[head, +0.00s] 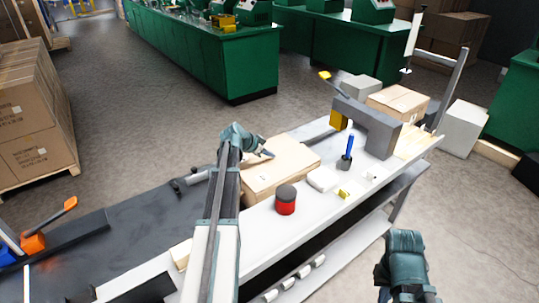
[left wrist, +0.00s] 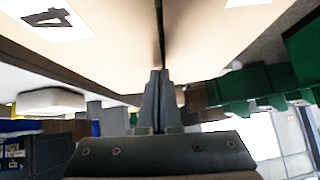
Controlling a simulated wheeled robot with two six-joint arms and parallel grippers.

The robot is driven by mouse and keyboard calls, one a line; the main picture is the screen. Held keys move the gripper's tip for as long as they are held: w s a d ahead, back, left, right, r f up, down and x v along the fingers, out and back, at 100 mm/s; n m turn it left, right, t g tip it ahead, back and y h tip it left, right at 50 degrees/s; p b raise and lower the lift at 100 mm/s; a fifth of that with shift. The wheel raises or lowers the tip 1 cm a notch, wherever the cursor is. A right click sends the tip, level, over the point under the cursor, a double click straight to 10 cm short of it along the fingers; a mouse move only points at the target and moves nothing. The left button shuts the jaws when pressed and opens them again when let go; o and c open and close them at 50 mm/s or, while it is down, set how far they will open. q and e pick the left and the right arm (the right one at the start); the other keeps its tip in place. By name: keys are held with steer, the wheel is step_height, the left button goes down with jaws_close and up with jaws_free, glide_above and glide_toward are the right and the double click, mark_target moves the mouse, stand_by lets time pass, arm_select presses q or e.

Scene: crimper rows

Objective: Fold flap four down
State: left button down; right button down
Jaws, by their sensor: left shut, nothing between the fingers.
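The cardboard box (head: 287,160) lies on the grey-white bench, and its top looks mostly flat in the head view. My left gripper (head: 266,153) is over the box's top near its far left part, with its fingers shut and empty. In the left wrist view the shut fingers (left wrist: 160,75) point at a dark seam between two pale panels. A white label with a black 4 (left wrist: 48,20) is on the panel to the left; I cannot tell how far that flap is tilted. My right arm shows at the lower right of the head view, its fingers not distinguishable.
A red and black round container (head: 286,201), a white block (head: 322,179) and a blue-handled tool in a dark holder (head: 346,155) stand right of the box. A grey arch (head: 379,125) spans the bench beyond. A dark conveyor (head: 120,245) runs at left.

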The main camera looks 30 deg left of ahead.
arm_select(q)
steer(key=shift+a+f+b, duration=0.2)
steer(key=shift+f+b, duration=0.85)
steer(key=shift+f, duration=0.05)
steer(key=shift+s+r, duration=0.1)
steer(key=shift+r, duration=0.15)
steer(key=shift+w+r+p, duration=0.25)
steer(key=shift+r+p, duration=0.25)
steer(key=shift+p, duration=0.3)
steer(key=shift+s+r, duration=0.1)
